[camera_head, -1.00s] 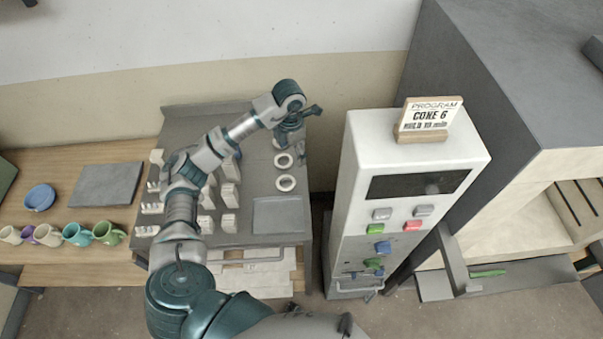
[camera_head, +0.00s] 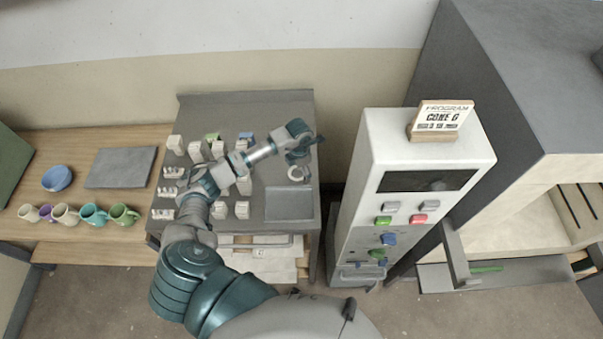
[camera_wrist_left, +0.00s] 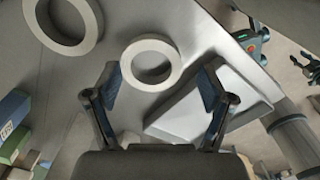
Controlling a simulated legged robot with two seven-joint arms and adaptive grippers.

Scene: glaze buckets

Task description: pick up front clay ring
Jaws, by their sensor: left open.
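The front clay ring (camera_head: 298,179) is a pale, flat ring on the grey table, just behind the grey square plate (camera_head: 290,203). My left gripper (camera_head: 301,156) is above the table, close behind this ring in the picture. In the left wrist view the ring (camera_wrist_left: 150,86) lies between and just beyond the two fingers of my open left gripper (camera_wrist_left: 160,92), with nothing held. I cannot tell the height of the fingers over it. A second clay ring (camera_wrist_left: 90,35) shows at the upper left of the wrist view. In the head view my gripper hides that one.
Several pale blocks (camera_head: 242,210) stand on the table to the left, partly behind my arm. A white control box (camera_head: 345,215) with coloured buttons stands to the right. Mugs (camera_head: 124,213) and a blue bowl (camera_head: 57,178) are on the wooden bench at the left.

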